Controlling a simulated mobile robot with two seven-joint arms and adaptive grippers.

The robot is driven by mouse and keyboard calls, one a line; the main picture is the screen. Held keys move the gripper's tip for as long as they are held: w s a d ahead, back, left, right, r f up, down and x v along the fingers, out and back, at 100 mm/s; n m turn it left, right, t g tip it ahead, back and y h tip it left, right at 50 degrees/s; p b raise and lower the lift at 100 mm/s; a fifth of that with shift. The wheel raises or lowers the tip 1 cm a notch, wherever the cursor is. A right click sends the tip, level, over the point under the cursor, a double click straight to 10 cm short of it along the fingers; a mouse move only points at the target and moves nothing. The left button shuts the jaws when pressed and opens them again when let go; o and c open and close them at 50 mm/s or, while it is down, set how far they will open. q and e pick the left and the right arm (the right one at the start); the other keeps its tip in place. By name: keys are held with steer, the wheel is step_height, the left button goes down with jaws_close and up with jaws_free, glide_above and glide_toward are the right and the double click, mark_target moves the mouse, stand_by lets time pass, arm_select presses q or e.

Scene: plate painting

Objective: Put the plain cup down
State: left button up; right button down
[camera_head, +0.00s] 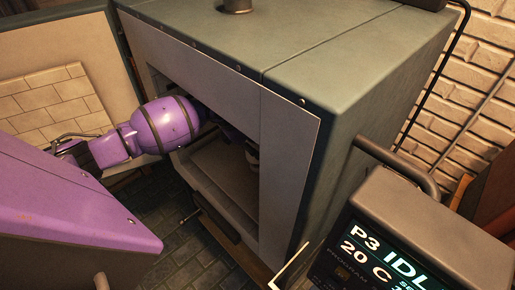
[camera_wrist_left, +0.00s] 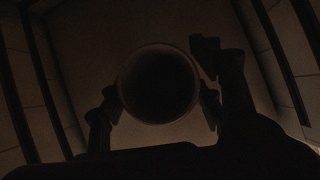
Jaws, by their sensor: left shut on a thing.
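My left arm reaches through the open front of a grey kiln (camera_head: 290,150) in the head view. My left gripper (camera_wrist_left: 156,105) is inside the dark chamber and is mostly hidden by the kiln wall in the head view. In the left wrist view its fingers are shut on a round cup (camera_wrist_left: 158,84), seen from above with a dark inside. The light is too dim to show any decoration on the cup. I cannot tell whether its base touches the chamber floor. My right gripper is not in view.
The kiln's door (camera_head: 50,100), lined with pale bricks, stands open at the left. A control box (camera_head: 400,225) with a display reading "P3 IDL" and "20 C" is at the lower right. The kiln's side walls and front edge surround my left arm closely.

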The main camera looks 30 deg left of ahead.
mark_target(248, 153)
arm_select(q)
steer(key=shift+w+d+f, duration=0.1)
steer(key=shift+f, duration=0.75)
steer(key=shift+w+d+f, duration=0.1)
steer(key=shift+f, duration=0.75)
steer(key=o, duration=1.4)
steer(key=shift+f, duration=0.15)
steer(key=shift+r, duration=0.2)
steer(key=v, duration=0.3)
steer(key=s+v, duration=0.1)
steer(key=v, duration=0.1)
steer(key=shift+a+f, duration=0.15)
steer(key=shift+a, duration=0.3)
steer(key=s+a, duration=0.1)
steer(key=s, duration=0.2)
steer(key=s+a, duration=0.2)
steer(key=s, duration=0.1)
steer(key=s+a, duration=0.2)
steer(key=s, duration=0.1)
steer(key=shift+s+a, duration=0.15)
steer(key=shift+s, duration=0.05)
